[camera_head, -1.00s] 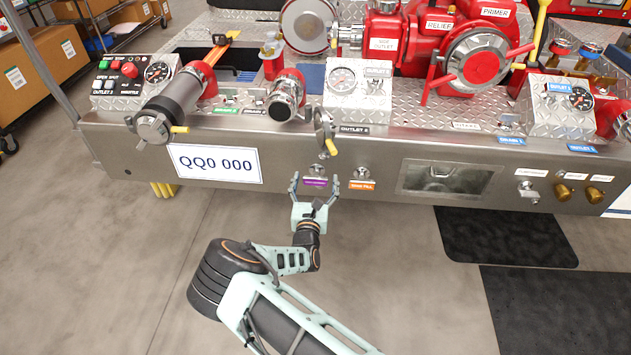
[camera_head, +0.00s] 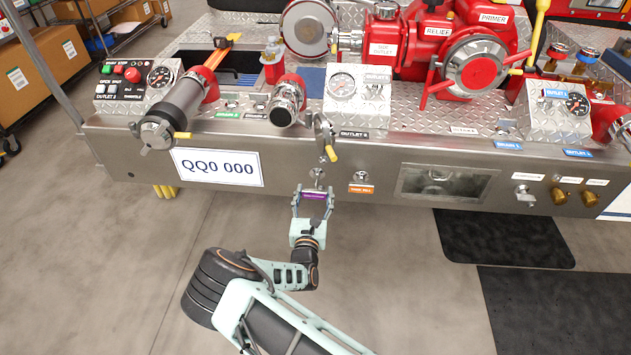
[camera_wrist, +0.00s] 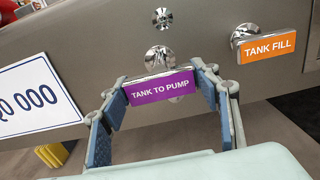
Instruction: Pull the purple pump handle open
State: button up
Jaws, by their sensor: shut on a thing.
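The purple handle (camera_head: 314,196), labelled "TANK TO PUMP" in the wrist view (camera_wrist: 161,87), is on the front of the steel bumper. My gripper (camera_head: 314,194) is closed around it, with one blue-grey finger pad at each end of the label. In the wrist view my gripper (camera_wrist: 160,98) holds the handle between both pads. The handle stands out from its round chrome base (camera_wrist: 160,58), on my side of the bumper face. Its shaft is mostly hidden behind the label.
The orange "TANK FILL" handle (camera_wrist: 268,45) is close on the right; it also shows in the head view (camera_head: 362,189). A chrome fitting (camera_wrist: 160,17) sits above the purple handle. A white "QQ0 000" plate (camera_head: 217,167) is to the left. Floor in front is clear.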

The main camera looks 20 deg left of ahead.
aim_at(314, 196)
jog(key=p+v, duration=0.1)
jog(key=v, duration=0.1)
jog(key=shift+s+d+r, duration=0.1)
jog(key=shift+s, duration=0.25)
jog(key=shift+s+d+f, duration=0.15)
jog(key=shift+s+f, duration=0.1)
jog(key=o, duration=1.7)
jog(key=shift+r, duration=0.1)
jog(key=v, duration=1.2)
jog(key=shift+r, duration=0.1)
